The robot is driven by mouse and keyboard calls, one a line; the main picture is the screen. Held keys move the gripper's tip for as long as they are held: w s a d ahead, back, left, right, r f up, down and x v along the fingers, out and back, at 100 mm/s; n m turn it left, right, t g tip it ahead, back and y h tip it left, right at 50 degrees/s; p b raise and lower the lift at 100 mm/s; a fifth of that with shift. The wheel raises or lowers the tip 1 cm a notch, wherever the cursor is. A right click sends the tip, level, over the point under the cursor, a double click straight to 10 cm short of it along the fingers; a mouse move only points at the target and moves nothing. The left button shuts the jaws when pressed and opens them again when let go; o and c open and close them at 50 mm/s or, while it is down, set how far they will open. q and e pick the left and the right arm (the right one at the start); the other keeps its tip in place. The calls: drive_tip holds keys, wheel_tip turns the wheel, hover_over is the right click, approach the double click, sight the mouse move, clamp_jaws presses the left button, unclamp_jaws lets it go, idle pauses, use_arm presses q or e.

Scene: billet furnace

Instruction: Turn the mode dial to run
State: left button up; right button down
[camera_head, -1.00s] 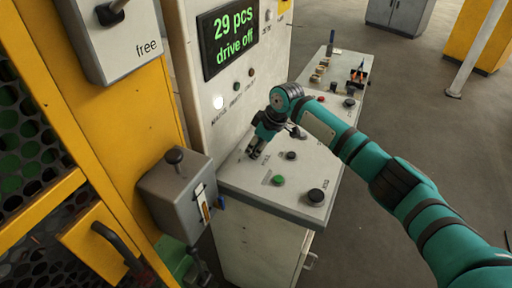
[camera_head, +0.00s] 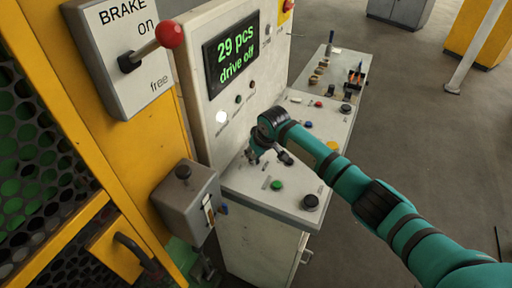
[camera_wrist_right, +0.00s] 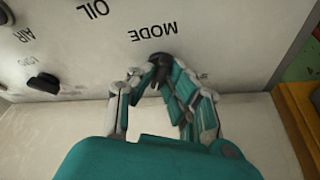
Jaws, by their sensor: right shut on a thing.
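The mode dial (camera_wrist_right: 160,62) is a small black knob on the pale console panel, beside the upside-down word MODE in the right wrist view. My right gripper (camera_wrist_right: 160,75) is shut on the dial, and its fingers hide part of it. The dial's pointer direction and the run mark cannot be read. In the head view my right gripper (camera_head: 253,158) is at the console top near the foot of the upright panel. The screen (camera_head: 231,48) reads "29 pcs, drive off". My left gripper is not in view.
A black knob (camera_wrist_right: 43,83) sits near the AIR label in the wrist view. The console also has a green button (camera_head: 277,185) and a black knob (camera_head: 311,201). A brake box (camera_head: 122,60) with a red-balled lever and a grey lever box (camera_head: 180,200) are at left.

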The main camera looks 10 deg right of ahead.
drive_tip(key=shift+a+r+m+t+h+p, duration=0.15)
drive_tip(key=shift+m+t+h+p, duration=0.25)
drive_tip(key=shift+m+p, duration=0.9)
drive_tip(key=c, duration=1.3)
unclamp_jaws()
drive_tip(key=shift+c, duration=0.2)
drive_tip(key=v, duration=1.1)
drive_tip(key=shift+r, duration=0.45)
